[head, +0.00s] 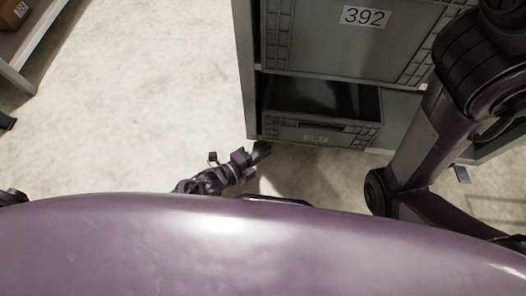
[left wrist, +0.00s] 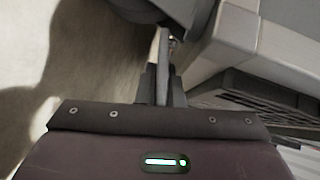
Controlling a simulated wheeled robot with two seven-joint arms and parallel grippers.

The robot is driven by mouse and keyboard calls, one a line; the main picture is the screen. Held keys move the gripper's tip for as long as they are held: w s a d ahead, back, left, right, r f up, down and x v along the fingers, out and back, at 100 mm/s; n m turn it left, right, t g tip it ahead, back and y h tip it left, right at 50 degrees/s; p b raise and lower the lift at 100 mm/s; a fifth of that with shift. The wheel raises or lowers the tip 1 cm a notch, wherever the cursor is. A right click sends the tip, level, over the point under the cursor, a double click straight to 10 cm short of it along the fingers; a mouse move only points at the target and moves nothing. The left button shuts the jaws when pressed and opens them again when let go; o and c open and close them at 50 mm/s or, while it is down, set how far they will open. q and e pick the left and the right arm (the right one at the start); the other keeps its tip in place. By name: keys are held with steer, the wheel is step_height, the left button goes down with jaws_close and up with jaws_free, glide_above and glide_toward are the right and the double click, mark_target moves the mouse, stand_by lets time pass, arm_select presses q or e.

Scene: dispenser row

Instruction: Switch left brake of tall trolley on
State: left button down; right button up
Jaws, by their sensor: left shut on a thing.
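The tall grey trolley (head: 248,75) stands ahead of me with grey bins in it. My left gripper (head: 262,150) is low by the trolley's near left corner. In the left wrist view, my left gripper (left wrist: 163,88) is shut on a thin grey lever, the left brake (left wrist: 164,48), with one finger on each side. The lever reaches up to a dark caster wheel (left wrist: 165,10) under the trolley's corner. The brake's on or off state is hard to tell. My right arm crosses the right side of the head view, and its gripper is out of sight.
A bin labelled 392 (head: 350,45) sits above a lower grey bin (head: 318,133) in the trolley. Another shelf (head: 40,45) with a cardboard box (head: 14,12) stands at the upper left. The pale floor between is clear.

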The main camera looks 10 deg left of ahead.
arm_select(q)
steer(key=f+m+t+h+b, duration=0.1)
steer(key=b, duration=0.2)
steer(key=shift+f+m+t+b, duration=0.3)
steer(key=shift+f+m+b, duration=0.1)
steer(key=shift+b, duration=0.4)
steer(key=shift+r+m+t+h, duration=0.1)
steer(key=shift+m+t+h, duration=0.2)
steer(key=shift+m+h, duration=0.15)
steer(key=c, duration=1.6)
jaws_free()
steer(key=shift+o, duration=0.2)
steer(key=shift+s+a, duration=0.1)
steer(key=shift+s, duration=0.05)
